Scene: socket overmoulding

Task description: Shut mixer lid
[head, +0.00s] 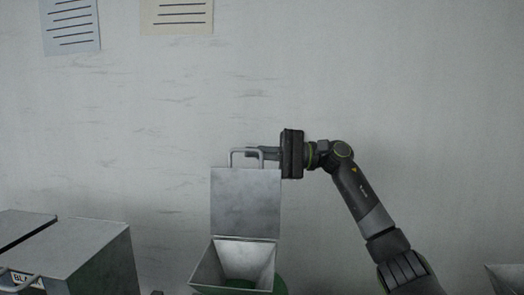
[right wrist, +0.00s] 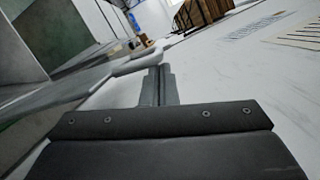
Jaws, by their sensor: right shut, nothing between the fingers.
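The mixer lid (head: 245,203) is a grey metal plate standing upright, open, at the back of the mixer's square metal hopper (head: 205,268). A pale bar handle (head: 233,156) sticks up from its top edge. My right gripper (head: 249,153) comes in from the right at the height of the handle, with its fingers shut and empty. Its fingertips overlap the handle's right part in the head view; I cannot tell whether they touch it. The right wrist view shows the closed fingers (right wrist: 158,82) close to the pale handle (right wrist: 135,60). My left gripper is out of view.
A grey metal box with a handle and a partly cut-off label (head: 85,250) stands at the lower left. A metal edge (head: 505,278) shows at the lower right. The wall behind carries two paper sheets (head: 70,25) (head: 177,16). The space left of the lid is clear.

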